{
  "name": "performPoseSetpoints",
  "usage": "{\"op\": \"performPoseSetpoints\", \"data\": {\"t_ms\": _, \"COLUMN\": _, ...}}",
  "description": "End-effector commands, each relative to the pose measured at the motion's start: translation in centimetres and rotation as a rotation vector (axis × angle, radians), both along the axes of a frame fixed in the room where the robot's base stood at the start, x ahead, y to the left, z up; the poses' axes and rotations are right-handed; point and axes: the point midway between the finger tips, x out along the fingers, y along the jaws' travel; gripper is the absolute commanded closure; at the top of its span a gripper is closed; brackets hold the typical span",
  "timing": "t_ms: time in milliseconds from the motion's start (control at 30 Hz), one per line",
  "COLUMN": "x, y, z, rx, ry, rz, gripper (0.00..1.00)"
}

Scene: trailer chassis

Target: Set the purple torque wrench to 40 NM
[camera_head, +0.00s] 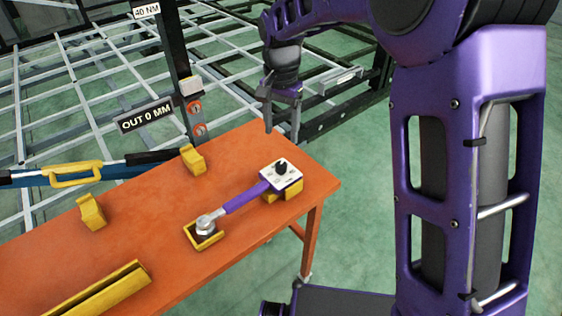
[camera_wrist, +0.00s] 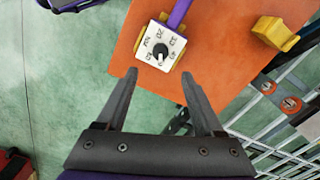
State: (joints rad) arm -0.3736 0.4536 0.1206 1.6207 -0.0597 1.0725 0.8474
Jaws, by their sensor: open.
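The purple torque wrench (camera_head: 240,198) lies on the orange table, its silver head (camera_head: 206,223) in a yellow holder and its other end on a yellow block. That end carries a white dial plate (camera_head: 291,178) with a black knob (camera_head: 281,167). In the wrist view the dial plate (camera_wrist: 148,60) shows marks around the knob (camera_wrist: 160,51), too small to read surely; the knob's setting is unclear. My gripper (camera_head: 283,130) is open and empty, fingers pointing down, above the table's far edge. In the wrist view the dial lies just beyond and between the fingertips (camera_wrist: 159,75).
A post carries signs "40 NM" (camera_head: 146,11) and "OUT 0 MM" (camera_head: 146,116). Yellow brackets (camera_head: 193,159) stand on the table (camera_head: 150,215), with a long yellow tray (camera_head: 100,290) at the near left. A blue bar with a yellow handle (camera_head: 75,174) lies along the back edge. The grey chassis frame (camera_head: 90,75) is behind.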

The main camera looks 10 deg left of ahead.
Motion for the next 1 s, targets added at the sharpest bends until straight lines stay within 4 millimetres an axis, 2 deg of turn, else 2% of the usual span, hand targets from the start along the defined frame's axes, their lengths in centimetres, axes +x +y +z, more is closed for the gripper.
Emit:
{"op": "performPoseSetpoints", "data": {"t_ms": 33, "x": 0.0, "y": 0.0, "z": -1.4, "rx": -0.002, "ry": 0.004, "rz": 0.0, "gripper": 0.31}}
{"op": "performPoseSetpoints", "data": {"t_ms": 300, "x": -0.1, "y": 0.0, "z": -7.1, "rx": -0.001, "ry": 0.003, "rz": 0.0, "gripper": 0.31}}
{"op": "performPoseSetpoints", "data": {"t_ms": 500, "x": 0.0, "y": 0.0, "z": -10.0, "rx": -0.001, "ry": 0.0, "rz": 0.002, "gripper": 0.31}}
{"op": "performPoseSetpoints", "data": {"t_ms": 700, "x": 0.0, "y": 0.0, "z": -11.2, "rx": 0.001, "ry": -0.001, "rz": 0.001, "gripper": 0.31}}
{"op": "performPoseSetpoints", "data": {"t_ms": 967, "x": 0.0, "y": 0.0, "z": -11.2, "rx": 0.001, "ry": -0.001, "rz": 0.001, "gripper": 0.31}}
{"op": "performPoseSetpoints", "data": {"t_ms": 1000, "x": 0.0, "y": 0.0, "z": -11.2, "rx": 0.001, "ry": -0.001, "rz": 0.001, "gripper": 0.38}}
